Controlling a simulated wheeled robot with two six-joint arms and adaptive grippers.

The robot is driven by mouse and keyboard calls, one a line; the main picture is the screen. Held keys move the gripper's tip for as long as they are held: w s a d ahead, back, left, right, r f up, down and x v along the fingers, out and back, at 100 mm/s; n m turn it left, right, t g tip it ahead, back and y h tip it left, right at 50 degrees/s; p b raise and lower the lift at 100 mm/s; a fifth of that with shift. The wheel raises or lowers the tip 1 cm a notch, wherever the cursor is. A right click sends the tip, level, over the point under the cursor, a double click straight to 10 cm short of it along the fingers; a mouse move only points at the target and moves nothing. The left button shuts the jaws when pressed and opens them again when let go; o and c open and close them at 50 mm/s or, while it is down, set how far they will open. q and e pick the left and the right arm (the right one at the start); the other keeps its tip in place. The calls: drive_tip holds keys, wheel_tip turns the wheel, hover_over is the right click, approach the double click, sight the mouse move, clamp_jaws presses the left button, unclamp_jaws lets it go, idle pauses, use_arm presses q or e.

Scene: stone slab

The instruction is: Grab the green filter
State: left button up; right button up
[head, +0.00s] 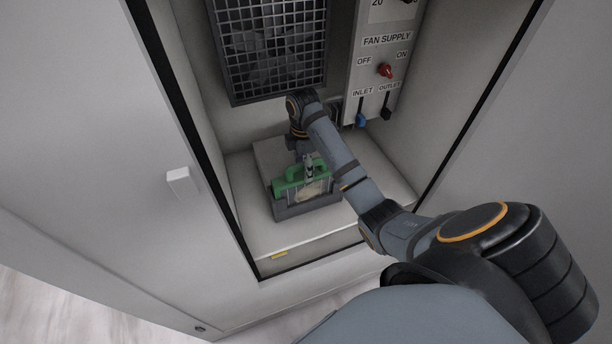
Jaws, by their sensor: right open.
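The green filter (289,182) stands in a grey holder (296,211) on the floor of the open cabinet. Its green frame has a handle at the top and a pale panel in the middle. My right arm reaches in from the lower right, and my right gripper (309,172) is at the filter's upper right part, pointing down. The gripper is open. Its fingers are small and partly merge with the filter, so I cannot tell whether they touch it. My left gripper is not in view.
A fan behind a square grille (268,50) is on the cabinet's back wall. A control panel (381,62) with a red switch, a blue lever and a black lever is at the right. The cabinet's side walls and front edge bound the opening. A white door handle (180,182) is at the left.

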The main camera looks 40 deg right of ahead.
drive_tip(key=f+b, duration=0.2)
drive_tip(key=f, duration=0.1)
drive_tip(key=f+b, duration=0.1)
drive_tip(key=b, duration=0.1)
drive_tip(key=shift+s+d+f, duration=0.15)
drive_tip(key=shift+s+f, duration=0.05)
drive_tip(key=shift+s, duration=0.1)
drive_tip(key=shift+w+f, duration=0.1)
drive_tip(key=shift+f, duration=0.15)
drive_tip(key=shift+c, duration=0.9)
clamp_jaws()
